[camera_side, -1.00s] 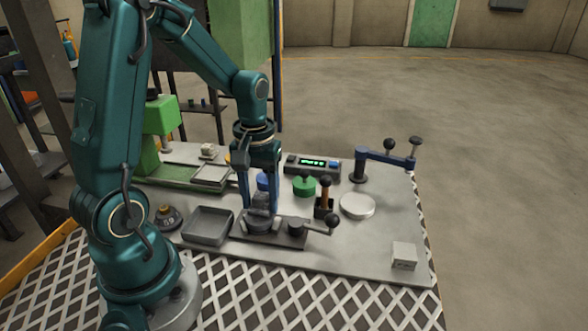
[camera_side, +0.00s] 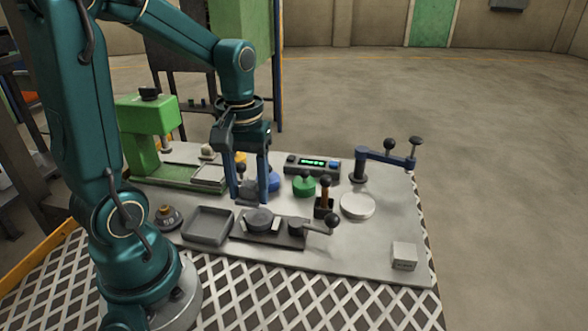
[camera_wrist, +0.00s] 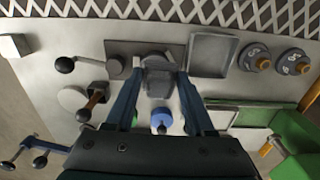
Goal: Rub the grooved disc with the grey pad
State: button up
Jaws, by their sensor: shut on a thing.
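The grooved disc (camera_side: 259,219) is a dark grey round piece seated between the light jaws of a black clamp fixture on the plate. In the wrist view the disc (camera_wrist: 155,61) is largely covered by what I hold. My gripper (camera_side: 249,199) is shut on the grey pad (camera_side: 249,189), a dark grey block between the fingers. The pad (camera_wrist: 160,87) also shows between the fingers in the wrist view. Gripper and pad are above and slightly behind the disc, apart from it. The disc's grooves are too small to make out.
The clamp's ball-ended lever (camera_side: 331,221) sticks out to the right. A grey tray (camera_side: 208,226) lies left of it. A green press (camera_side: 145,130) stands back left.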

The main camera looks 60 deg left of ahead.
aim_at(248, 185)
jog(key=shift+r, duration=1.5)
jog(key=shift+d+f, duration=0.1)
jog(key=shift+d, duration=0.25)
jog(key=shift+f, duration=3.8)
jog(key=shift+w+a, duration=0.85)
jog(key=shift+w, duration=0.3)
grip_shut()
jog(key=shift+w+a+f, duration=0.25)
jog(key=shift+w+a, duration=0.1)
jog(key=shift+w, duration=0.15)
jog(key=s+d, duration=0.2)
jog(key=s, duration=0.1)
jog(key=shift+s+d+r, duration=0.15)
jog(key=shift+r, duration=3.95)
